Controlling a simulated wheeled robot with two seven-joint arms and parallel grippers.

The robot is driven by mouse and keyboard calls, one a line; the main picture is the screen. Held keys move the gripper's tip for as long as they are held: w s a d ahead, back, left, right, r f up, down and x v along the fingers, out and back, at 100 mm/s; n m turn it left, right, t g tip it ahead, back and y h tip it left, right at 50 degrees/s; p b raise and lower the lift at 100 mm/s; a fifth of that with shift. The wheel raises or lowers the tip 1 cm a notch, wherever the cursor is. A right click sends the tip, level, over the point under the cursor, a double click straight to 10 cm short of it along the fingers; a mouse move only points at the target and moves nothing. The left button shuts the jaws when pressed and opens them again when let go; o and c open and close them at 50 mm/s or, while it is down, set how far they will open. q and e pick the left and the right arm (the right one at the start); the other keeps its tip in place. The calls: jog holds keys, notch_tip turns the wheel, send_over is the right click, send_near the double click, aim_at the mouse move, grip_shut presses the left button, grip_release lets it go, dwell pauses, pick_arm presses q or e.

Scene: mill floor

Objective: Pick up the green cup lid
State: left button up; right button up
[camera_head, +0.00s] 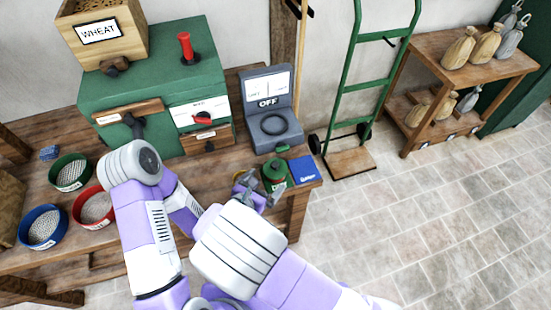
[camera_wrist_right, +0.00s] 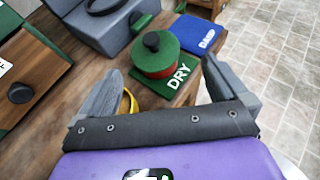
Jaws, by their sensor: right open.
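The green cup lid (camera_head: 273,171) has a dark round knob and sits on a red cup (camera_wrist_right: 157,72), seen best in the right wrist view, where the lid (camera_wrist_right: 152,50) is just beyond my fingers. The cup stands on a green mat (camera_wrist_right: 179,77) marked DRY.
A blue mat (camera_head: 303,169) lies to the right near the table edge. A grey scale (camera_head: 270,105) stands behind the cup. A yellow ring-shaped thing (camera_wrist_right: 127,104) is beside the left finger. Red, green and blue bowls (camera_head: 41,228) hold grain at the left.

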aim_at(274, 169)
jog(key=shift+w+d+t+b, duration=0.1)
jog(key=shift+w+t+b, duration=0.3)
jog(key=shift+w, duration=0.75)
jog(key=b+x, duration=0.1)
jog(key=x, duration=0.4)
jog(key=shift+d+f, duration=0.15)
jog(key=c, duration=1)
